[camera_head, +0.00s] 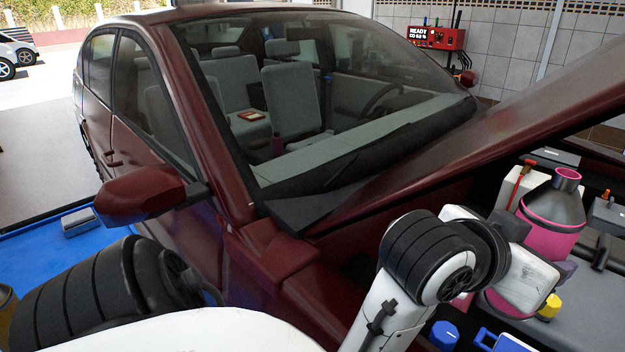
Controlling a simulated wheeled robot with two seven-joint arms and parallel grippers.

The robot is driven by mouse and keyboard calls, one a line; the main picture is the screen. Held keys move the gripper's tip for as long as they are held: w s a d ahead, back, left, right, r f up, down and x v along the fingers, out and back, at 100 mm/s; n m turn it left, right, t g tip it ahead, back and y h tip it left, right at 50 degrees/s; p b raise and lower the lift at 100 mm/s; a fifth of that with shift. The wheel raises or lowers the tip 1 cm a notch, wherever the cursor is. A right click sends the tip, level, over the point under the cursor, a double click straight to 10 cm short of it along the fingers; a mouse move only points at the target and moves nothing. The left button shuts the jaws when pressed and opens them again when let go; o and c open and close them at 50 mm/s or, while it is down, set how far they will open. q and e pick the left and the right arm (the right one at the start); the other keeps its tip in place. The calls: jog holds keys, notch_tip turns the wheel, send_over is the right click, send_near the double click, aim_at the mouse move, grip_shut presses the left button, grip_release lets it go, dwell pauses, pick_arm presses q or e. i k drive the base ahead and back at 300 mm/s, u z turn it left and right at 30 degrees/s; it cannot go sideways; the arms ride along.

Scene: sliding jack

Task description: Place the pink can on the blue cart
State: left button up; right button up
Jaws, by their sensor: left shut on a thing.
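The pink can (553,215), with a dark grey shoulder and a pink neck, stands roughly upright in the open engine bay at the right. My left arm reaches in from the lower left, and my left gripper (541,250) is shut on the can's side. The gripper and wrist cover part of the can's middle, and its base is partly hidden among engine parts. A flat blue surface (35,268) shows at the left beside the car; I cannot tell whether it is the blue cart. My right gripper is out of view.
The dark red car (240,235) fills the middle, with its raised hood (480,145) sloping over the bay and its mirror (140,195) sticking out left. A yellow cap (549,307) and a blue cap (444,335) are near the can. A red device (437,38) stands behind.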

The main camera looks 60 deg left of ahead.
aim_at(33, 283)
jog(key=k, duration=1)
jog(key=u, duration=2.45)
jog(key=i, duration=0.5)
